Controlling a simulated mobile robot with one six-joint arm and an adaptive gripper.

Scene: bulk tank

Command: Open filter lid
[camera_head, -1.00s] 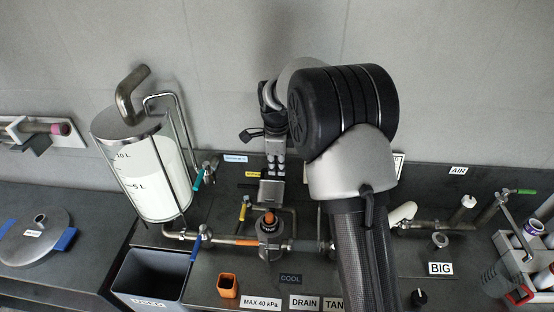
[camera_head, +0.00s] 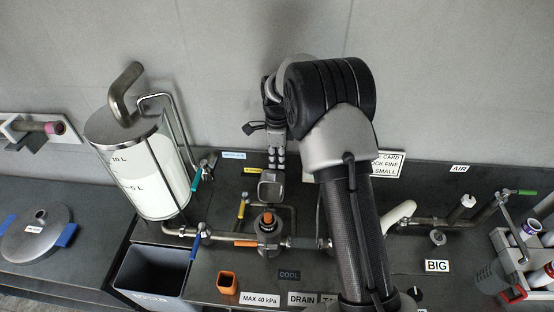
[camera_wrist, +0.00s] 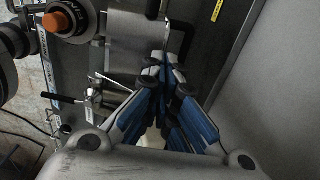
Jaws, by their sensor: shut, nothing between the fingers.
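A squarish metal piece (camera_head: 271,187), which looks like the filter lid, sits behind the orange-topped round fitting (camera_head: 267,220) in the head view. It shows a pale rim around a darker face; I cannot tell for sure how far it is tilted. My gripper (camera_head: 277,165) is just above and behind it, shut and empty. In the wrist view my blue-padded fingers (camera_wrist: 170,68) are together, beside a bare metal plate and cylinder (camera_wrist: 128,35). The orange knob (camera_wrist: 59,22) shows at upper left. Whether the fingertips touch the lid is not clear.
A glass tank (camera_head: 150,175) with a metal top stands at left, above a grey bin (camera_head: 155,275). Pipes with a blue-handled valve (camera_head: 197,240) and a yellow-handled valve (camera_head: 242,208) run close by. An orange cup (camera_head: 227,283) stands in front. The wall is close behind.

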